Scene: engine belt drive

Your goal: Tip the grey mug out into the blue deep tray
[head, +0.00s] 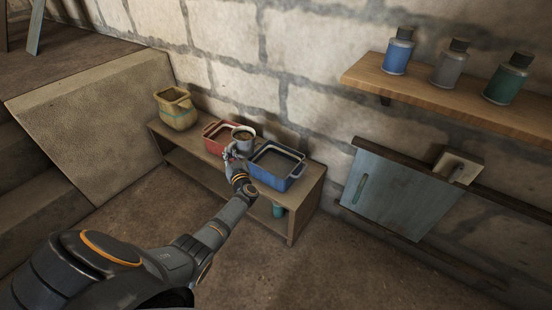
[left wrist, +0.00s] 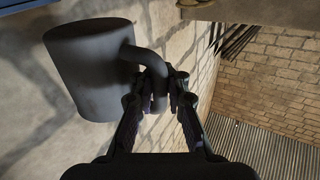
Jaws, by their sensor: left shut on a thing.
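The grey mug (head: 243,139) is held in the air above the low wooden bench, between the red tray (head: 212,144) and the blue deep tray (head: 290,181). It looks roughly upright, and brownish contents show inside its rim. My left gripper (head: 232,152) is shut on the mug's handle. In the left wrist view the mug (left wrist: 85,70) is dark, with its handle between the fingers of my left gripper (left wrist: 163,95). The blue deep tray stands on the bench just right of the mug, and its visible inside looks dark. My right gripper is not in view.
A yellowish pot (head: 176,110) stands at the bench's left end. A green item (head: 279,210) is on the lower shelf. A wall shelf (head: 440,90) at the right holds three bottles. A blue-grey panel (head: 385,190) hangs below it. Floor in front of the bench is clear.

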